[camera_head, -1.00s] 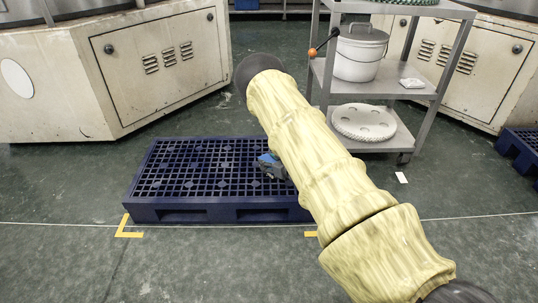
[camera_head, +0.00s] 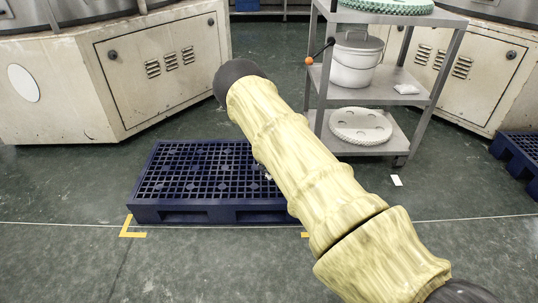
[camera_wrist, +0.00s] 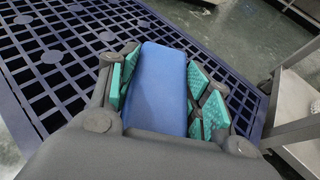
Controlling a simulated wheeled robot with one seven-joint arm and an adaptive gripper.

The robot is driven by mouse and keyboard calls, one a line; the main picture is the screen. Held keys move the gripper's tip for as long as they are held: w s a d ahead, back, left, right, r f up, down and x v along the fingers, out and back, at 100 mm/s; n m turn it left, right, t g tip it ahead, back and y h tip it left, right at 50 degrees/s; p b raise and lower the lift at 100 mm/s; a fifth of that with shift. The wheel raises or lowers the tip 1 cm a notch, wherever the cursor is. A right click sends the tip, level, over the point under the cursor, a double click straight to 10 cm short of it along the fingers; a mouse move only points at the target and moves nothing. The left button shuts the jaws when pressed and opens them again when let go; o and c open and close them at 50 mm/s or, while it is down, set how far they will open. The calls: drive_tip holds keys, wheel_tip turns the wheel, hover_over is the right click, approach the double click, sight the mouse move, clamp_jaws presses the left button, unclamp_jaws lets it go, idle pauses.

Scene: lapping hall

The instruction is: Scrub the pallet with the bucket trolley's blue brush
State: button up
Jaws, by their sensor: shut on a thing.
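The dark blue pallet (camera_head: 190,172) lies flat on the floor at the left of centre in the head view. Its grid top (camera_wrist: 45,70) also shows in the wrist view. My gripper (camera_wrist: 160,90) is shut on the blue brush (camera_wrist: 158,85), whose smooth blue back lies between the green finger pads. The brush is over the pallet's grid. Its bristles are hidden, so I cannot tell whether they touch. In the head view my arm covers the gripper, the brush and the right part of the pallet.
A grey shelf trolley (camera_head: 395,95) with a white lidded bucket (camera_head: 355,62) and a white perforated disc (camera_head: 360,126) stands behind right. Beige machine cabinets (camera_head: 110,80) stand behind. Another blue pallet (camera_head: 517,155) is at the far right. The front floor is clear.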

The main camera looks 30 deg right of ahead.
drive_tip(key=shift+r+p, duration=0.65)
drive_tip(key=shift+r, duration=0.65)
